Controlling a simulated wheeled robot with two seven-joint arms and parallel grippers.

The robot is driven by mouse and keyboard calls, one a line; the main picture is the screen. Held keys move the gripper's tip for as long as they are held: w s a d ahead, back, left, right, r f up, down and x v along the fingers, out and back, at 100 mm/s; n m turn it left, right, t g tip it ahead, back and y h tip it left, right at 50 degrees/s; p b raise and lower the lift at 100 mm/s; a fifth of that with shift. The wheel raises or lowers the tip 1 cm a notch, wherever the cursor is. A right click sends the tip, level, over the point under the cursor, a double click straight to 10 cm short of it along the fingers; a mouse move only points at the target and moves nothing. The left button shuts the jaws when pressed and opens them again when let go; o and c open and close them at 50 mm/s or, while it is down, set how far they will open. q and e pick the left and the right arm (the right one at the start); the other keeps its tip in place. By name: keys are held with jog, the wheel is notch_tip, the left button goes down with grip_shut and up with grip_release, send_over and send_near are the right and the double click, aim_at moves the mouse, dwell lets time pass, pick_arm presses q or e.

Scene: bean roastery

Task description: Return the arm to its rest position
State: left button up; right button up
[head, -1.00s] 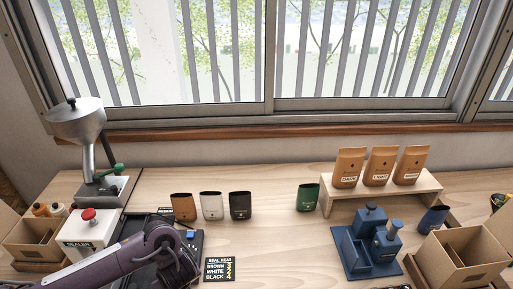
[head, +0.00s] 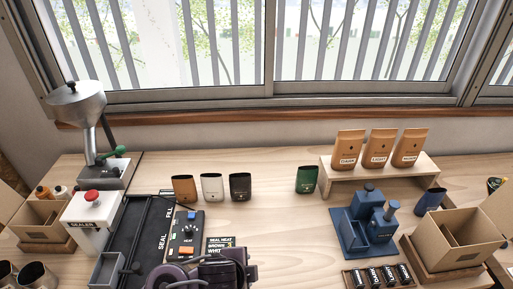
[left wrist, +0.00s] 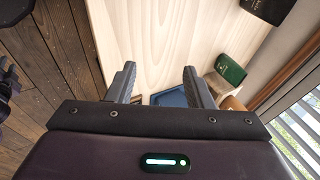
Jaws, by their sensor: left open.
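My left arm shows at the bottom centre of the head view, its purple links low in front of the seal heat card. My left gripper (left wrist: 160,82) shows in the left wrist view with its two dark fingers spread apart. Nothing is between the fingers. Beyond them are pale wood tabletop, part of a blue tray (left wrist: 172,97) and a green bag (left wrist: 230,68). My right gripper is not in view.
The sealer (head: 92,222), a control box (head: 186,240) and a seal heat card (head: 221,244) are left of centre. Brown, white, black and green bags (head: 306,179) stand behind. A blue stand (head: 352,238) and cardboard box (head: 452,240) are right. The middle tabletop is clear.

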pick_arm(q)
jog(key=s+a+n+g+y, duration=0.1)
jog(key=s+a+n, duration=0.4)
jog(key=a+n, duration=0.3)
jog(key=s+a+n+g+y, duration=0.1)
jog(key=s+a+n, duration=0.3)
jog(key=a+n, duration=0.45)
notch_tip(320, 180, down, 35)
jog(key=s+g+b, duration=0.2)
jog(key=b, duration=0.6)
jog(key=s+a+f+b, duration=0.2)
jog(key=s+f+b, duration=0.1)
jog(key=s+f, duration=0.7)
jog(key=s+a+f+m+b, duration=0.1)
jog(key=s+f+b, duration=0.2)
jog(key=s+f, duration=0.7)
notch_tip(320, 180, down, 6)
jog(key=shift+a+r+g+y, duration=0.25)
jog(key=shift+a+g+y, duration=0.05)
jog(key=shift+a+g, duration=0.1)
